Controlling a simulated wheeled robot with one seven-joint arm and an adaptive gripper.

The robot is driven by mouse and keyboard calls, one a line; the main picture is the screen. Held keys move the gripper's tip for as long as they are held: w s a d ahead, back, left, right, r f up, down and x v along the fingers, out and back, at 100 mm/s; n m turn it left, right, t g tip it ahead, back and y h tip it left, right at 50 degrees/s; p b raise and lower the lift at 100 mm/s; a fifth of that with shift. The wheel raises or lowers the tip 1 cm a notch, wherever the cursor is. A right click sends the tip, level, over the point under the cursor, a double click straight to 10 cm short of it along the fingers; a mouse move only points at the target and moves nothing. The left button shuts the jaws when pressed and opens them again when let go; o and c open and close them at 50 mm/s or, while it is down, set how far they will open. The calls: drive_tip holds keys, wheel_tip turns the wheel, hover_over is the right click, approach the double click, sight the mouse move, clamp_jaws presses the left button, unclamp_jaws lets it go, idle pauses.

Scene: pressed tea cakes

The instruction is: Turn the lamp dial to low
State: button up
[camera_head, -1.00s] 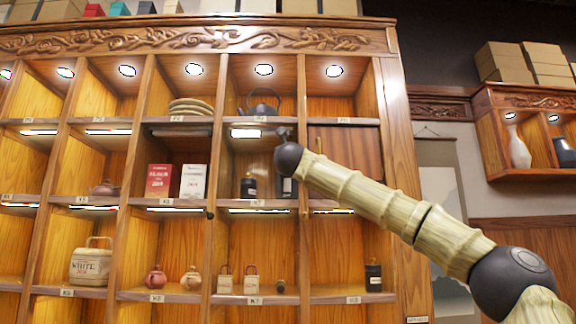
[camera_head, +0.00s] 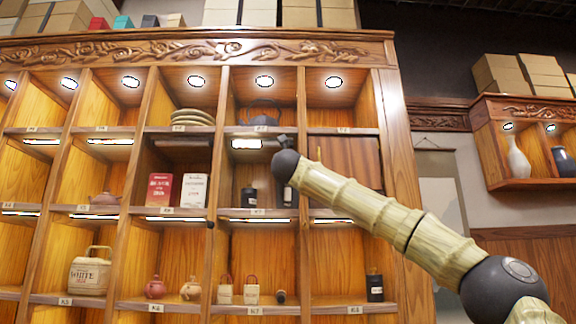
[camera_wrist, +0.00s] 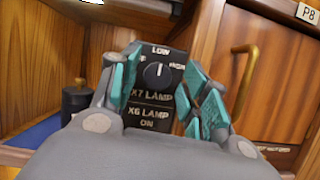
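The lamp dial (camera_wrist: 158,73) is a black round knob with a white pointer line, on a black panel (camera_wrist: 152,110) marked X7 LAMP and X6 LAMP ON. LOW is printed above the knob and HIGH to its right; the left marking is mostly hidden. The pointer stands nearly upright, towards LOW. My gripper (camera_wrist: 163,78) has its teal-padded fingers apart, one on each side of the knob. Whether they touch it cannot be told. In the head view my gripper (camera_head: 285,143) is small and dark at the upright between two bays, and the dial cannot be made out there.
A wooden door with a brass handle (camera_wrist: 243,75) is close on the right in the wrist view. A dark canister (camera_wrist: 75,102) stands at the left. In the head view a kettle (camera_head: 263,113) is on the shelf above, and black canisters (camera_head: 249,197) stand below my gripper.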

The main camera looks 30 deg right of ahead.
drive_tip(key=shift+a+f, duration=0.1)
drive_tip(key=shift+f, duration=0.05)
drive_tip(key=v, duration=1.1)
drive_tip(key=shift+s+a+f, duration=0.2)
drive_tip(key=shift+s, duration=0.1)
idle(0.4)
